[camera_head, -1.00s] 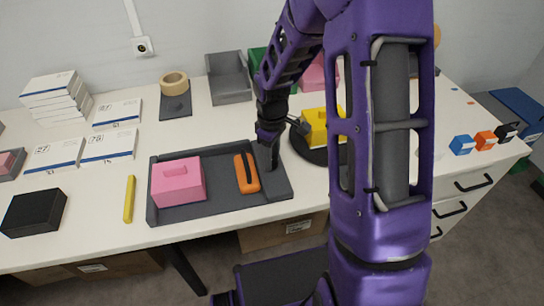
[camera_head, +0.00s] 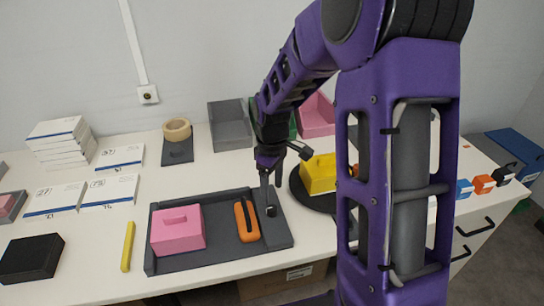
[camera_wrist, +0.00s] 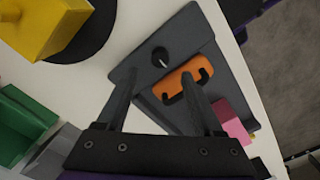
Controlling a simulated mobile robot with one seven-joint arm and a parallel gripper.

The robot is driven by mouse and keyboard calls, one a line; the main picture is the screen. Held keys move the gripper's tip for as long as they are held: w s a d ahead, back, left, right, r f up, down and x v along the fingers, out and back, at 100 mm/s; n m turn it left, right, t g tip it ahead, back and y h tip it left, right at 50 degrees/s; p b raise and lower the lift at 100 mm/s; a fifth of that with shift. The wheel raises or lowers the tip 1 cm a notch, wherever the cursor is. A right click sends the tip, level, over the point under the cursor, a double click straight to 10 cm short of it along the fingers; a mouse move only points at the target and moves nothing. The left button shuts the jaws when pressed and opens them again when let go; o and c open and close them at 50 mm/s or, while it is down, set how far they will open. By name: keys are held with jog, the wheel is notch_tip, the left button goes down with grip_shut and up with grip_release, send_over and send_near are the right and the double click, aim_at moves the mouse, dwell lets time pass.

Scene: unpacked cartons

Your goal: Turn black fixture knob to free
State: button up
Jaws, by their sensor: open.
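The black fixture knob (camera_head: 271,211) is a small round knob on the dark grey block at the tray's right end. In the wrist view the knob (camera_wrist: 160,56) shows a short white mark on its face. My gripper (camera_head: 271,180) is over the block, fingers pointing down, apart from the knob. In the wrist view my gripper (camera_wrist: 157,76) has its two fingers wide apart with nothing between them, and the knob shows just beyond the fingertips. An orange piece with a black strap (camera_head: 246,220) lies in the tray next to the block.
The dark grey tray (camera_head: 163,266) also holds a pink block (camera_head: 178,230). A yellow block (camera_head: 318,174) on a black round plate stands right of my gripper. A grey bin (camera_head: 231,126) is behind. A yellow stick (camera_head: 128,246) lies left of the tray.

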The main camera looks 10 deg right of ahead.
notch_tip(320, 180, up, 10)
jog(key=p, duration=0.1)
jog(key=shift+w+r, duration=0.1)
dwell(0.4)
